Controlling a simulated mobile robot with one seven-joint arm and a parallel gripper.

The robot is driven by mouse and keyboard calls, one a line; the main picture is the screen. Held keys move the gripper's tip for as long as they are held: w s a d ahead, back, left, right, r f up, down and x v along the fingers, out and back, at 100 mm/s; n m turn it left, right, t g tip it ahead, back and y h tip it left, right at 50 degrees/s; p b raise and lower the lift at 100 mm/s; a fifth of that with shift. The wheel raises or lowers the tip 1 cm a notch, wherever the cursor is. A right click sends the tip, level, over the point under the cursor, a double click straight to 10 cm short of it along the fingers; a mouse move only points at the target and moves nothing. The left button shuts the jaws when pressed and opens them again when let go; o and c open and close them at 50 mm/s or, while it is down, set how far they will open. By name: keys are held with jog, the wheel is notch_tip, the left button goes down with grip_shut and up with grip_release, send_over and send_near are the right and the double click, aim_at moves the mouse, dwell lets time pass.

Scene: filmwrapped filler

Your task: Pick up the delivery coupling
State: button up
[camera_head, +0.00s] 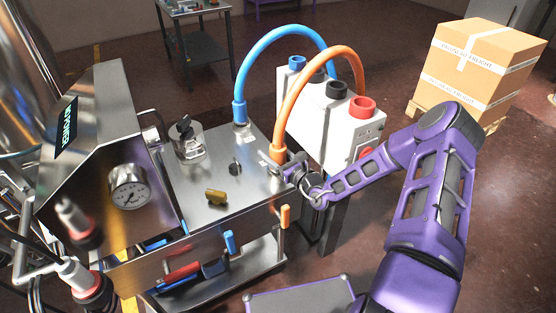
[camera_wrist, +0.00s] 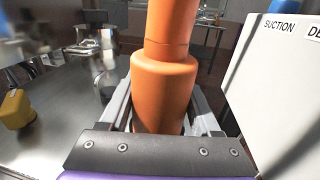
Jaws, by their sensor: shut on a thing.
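The delivery coupling (camera_head: 277,155) is the orange cylindrical end of the orange hose (camera_head: 318,55). It stands upright at the right end of the steel machine top. In the wrist view the orange coupling (camera_wrist: 163,88) fills the middle, with a grey finger on each side. My gripper (camera_head: 283,166) is shut on it; it also shows in the wrist view (camera_wrist: 163,118). The coupling's lower end is hidden behind my gripper, so I cannot tell whether it is seated on a fitting.
A white box (camera_head: 318,122) with blue, black and red ports stands close right of the coupling. A blue hose (camera_head: 250,65) rises behind. The steel top (camera_head: 217,180) carries a brass fitting (camera_head: 216,197) and a lidded canister (camera_head: 187,141). A carton (camera_head: 478,65) stands back right.

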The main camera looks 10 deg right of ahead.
grip_shut()
jog(key=shift+r, duration=0.1)
